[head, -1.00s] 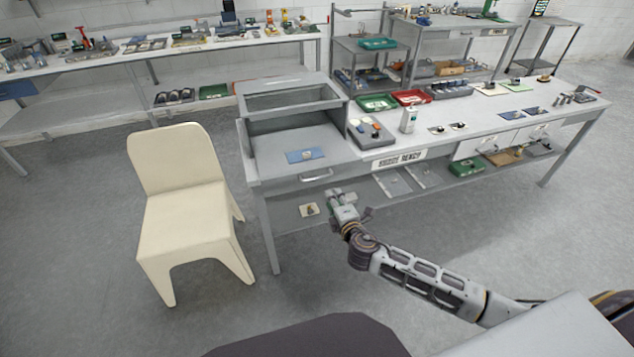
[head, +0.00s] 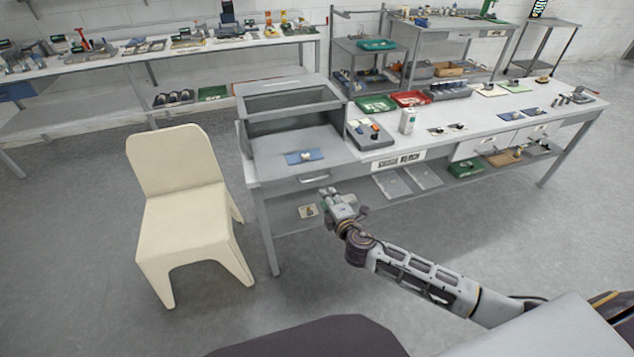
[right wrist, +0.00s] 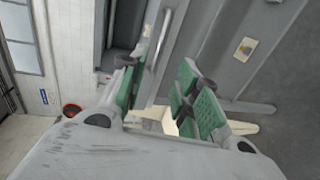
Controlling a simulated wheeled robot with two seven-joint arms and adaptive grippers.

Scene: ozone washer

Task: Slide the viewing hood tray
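The viewing hood (head: 290,100) is a grey open-topped box at the left end of the bench. Below it is the grey tray (head: 270,158), with a blue pad (head: 304,156) holding a small pale part on top. The tray's bar handle (head: 315,178) is on its front face. My right gripper (head: 328,194) is just below and in front of the handle, apart from it in the head view. In the right wrist view its green-padded fingers (right wrist: 160,98) are spread, with the handle (right wrist: 157,45) showing ahead between them. My left gripper is not in view.
A cream chair (head: 185,210) stands left of the bench. A grey box with knobs (head: 369,134), a white bottle (head: 407,120) and green and red trays (head: 410,98) are on the benchtop. A lower shelf holds a small card (head: 308,211).

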